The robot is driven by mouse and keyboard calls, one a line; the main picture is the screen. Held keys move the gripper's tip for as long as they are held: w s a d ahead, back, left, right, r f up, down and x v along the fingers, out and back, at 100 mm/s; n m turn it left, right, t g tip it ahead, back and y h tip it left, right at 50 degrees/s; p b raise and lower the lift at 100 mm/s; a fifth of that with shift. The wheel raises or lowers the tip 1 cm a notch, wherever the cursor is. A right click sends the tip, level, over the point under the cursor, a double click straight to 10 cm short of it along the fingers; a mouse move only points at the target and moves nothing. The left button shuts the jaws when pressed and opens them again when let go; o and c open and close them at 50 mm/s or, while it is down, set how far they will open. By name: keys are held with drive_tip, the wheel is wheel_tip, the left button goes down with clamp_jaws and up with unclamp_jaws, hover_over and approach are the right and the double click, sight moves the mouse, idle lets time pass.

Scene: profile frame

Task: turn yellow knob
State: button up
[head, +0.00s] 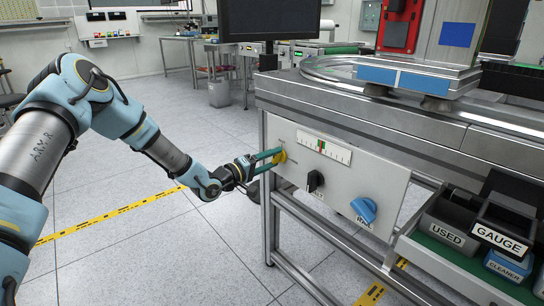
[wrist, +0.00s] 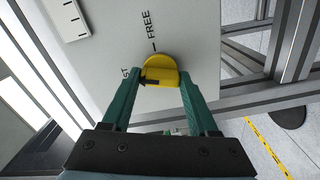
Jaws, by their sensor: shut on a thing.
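The yellow knob (head: 280,157) is at the left end of the white panel (head: 386,180) on the workbench's front. My gripper (head: 275,157) reaches it from the left, its green fingers shut on the knob. In the wrist view the yellow knob (wrist: 158,71) sits between the tips of my gripper (wrist: 160,80), one finger on each side. A dark pointer mark shows on the knob. The word FREE and a short line are printed on the panel beside it; another label is partly hidden by a finger.
Bins marked USED (head: 447,238) and GAUGE (head: 500,240) stand at lower right. The floor on the left is open.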

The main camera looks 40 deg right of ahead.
drive_tip(key=shift+n+p, duration=0.3)
drive_tip(key=shift+n, duration=1.3)
drive_tip(key=shift+f+n, duration=0.1)
drive_tip(key=shift+n, duration=0.2)
drive_tip(key=o, duration=1.4)
drive_tip(key=shift+a, duration=0.1)
drive_tip(key=a, duration=1)
drive_tip(key=shift+w+a, duration=0.3)
drive_tip(key=shift+a, duration=0.05)
